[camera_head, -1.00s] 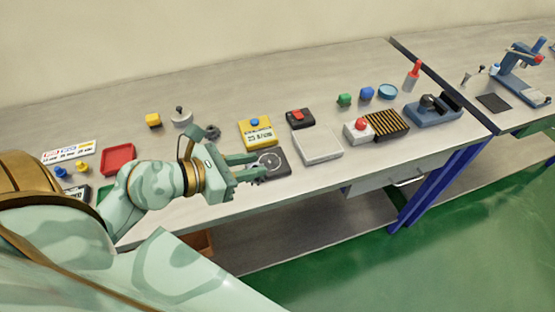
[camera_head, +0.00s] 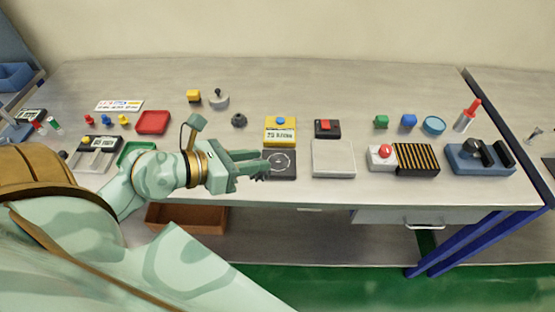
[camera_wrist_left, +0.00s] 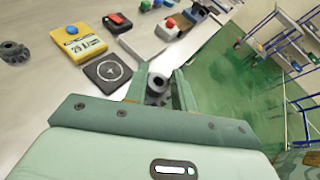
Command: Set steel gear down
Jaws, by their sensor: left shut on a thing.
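My left gripper (camera_head: 262,166) is shut on a grey toothed gear, the steel gear (camera_wrist_left: 157,88), which shows between the fingers in the left wrist view. In the head view the fingers mostly hide it. The gripper is at the left edge of a dark square pad (camera_head: 283,164) with a white circle mark, near the table's front edge. The pad also shows in the left wrist view (camera_wrist_left: 107,69), bare and just left of the fingers. A second dark gear (camera_head: 239,120) lies on the table behind the gripper. My right gripper is not in view.
A yellow box with a blue button (camera_head: 280,131) stands behind the pad. A pale square plate (camera_head: 333,158) lies to its right, then a red-button box (camera_head: 381,157) and a striped block (camera_head: 417,159). A red tray (camera_head: 153,122) lies left. The table's back is mostly clear.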

